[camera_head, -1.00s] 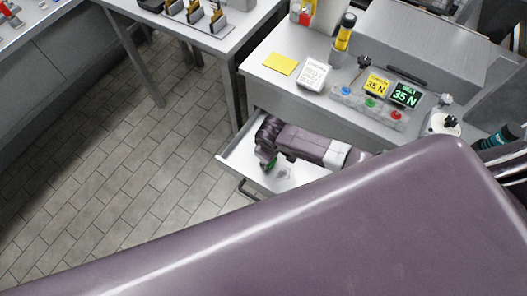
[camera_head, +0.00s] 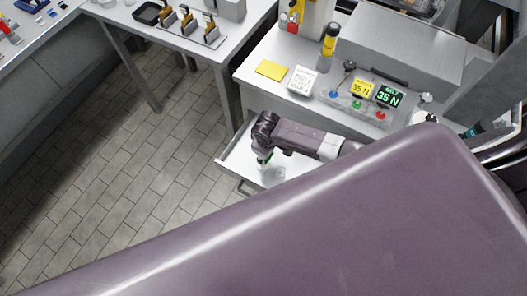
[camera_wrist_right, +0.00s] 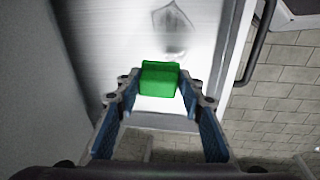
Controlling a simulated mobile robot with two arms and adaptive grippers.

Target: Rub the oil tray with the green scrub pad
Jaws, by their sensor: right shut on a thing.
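The oil tray (camera_head: 229,162) is the open pull-out tray under the grey counter, with a pale metal floor. A grey smear (camera_wrist_right: 174,35) lies on its floor in the wrist view; it shows faintly in the head view. My right gripper (camera_wrist_right: 160,90) is shut on the green scrub pad (camera_wrist_right: 160,78), a small block between the fingertips, over the tray near one wall. In the head view the pad (camera_head: 266,159) shows as a green sliver below the gripper. I cannot tell whether the pad touches the floor. My left gripper is not in view.
The counter above holds a yellow note (camera_head: 271,69), a white card (camera_head: 301,80), a button panel (camera_head: 357,103) and a yellow-black bottle (camera_head: 330,39). A handle (camera_wrist_right: 258,45) runs along the tray's front. Tiled floor (camera_head: 110,170) is free to the left.

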